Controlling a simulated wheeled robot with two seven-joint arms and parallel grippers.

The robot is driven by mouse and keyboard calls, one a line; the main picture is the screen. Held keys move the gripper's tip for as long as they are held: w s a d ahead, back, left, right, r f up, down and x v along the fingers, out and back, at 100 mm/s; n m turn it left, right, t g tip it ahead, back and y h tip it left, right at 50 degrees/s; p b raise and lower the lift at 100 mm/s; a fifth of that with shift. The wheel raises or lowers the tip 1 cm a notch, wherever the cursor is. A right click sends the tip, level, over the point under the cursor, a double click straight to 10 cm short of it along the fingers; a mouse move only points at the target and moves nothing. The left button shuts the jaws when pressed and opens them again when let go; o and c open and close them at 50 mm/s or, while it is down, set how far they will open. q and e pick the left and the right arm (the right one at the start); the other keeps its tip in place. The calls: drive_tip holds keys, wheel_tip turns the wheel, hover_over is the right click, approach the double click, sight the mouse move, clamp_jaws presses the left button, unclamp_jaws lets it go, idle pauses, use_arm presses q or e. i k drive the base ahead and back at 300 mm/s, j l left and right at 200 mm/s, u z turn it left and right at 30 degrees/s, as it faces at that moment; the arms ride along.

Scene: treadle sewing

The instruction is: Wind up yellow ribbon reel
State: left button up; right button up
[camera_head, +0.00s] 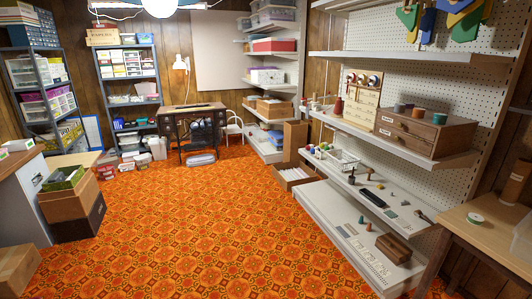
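I cannot clearly pick out a yellow ribbon reel in the head view. A small green and white reel or tape roll (475,218) lies flat on the wooden table (455,214) at the right. A grey spool (399,107), a brownish-red spool (418,113) and a green spool (439,118) stand on the wooden drawer box (425,133) on the right shelf. A red cone of thread (338,106) stands to the left of that box. Neither of my grippers shows in this view.
A sewing machine table (193,112) stands at the back wall. Shelving (390,151) with a white wire basket (343,161) and small sewing items runs along the right. Cardboard boxes (73,210) stand at the left. The orange patterned floor (190,220) is clear in the middle.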

sight(361, 79)
drive_tip(key=i+z, duration=0.15)
drive_tip(key=i, duration=0.5)
drive_tip(key=i+j+z, duration=0.1)
drive_tip(key=i+j, duration=0.15)
drive_tip(key=i, duration=0.45)
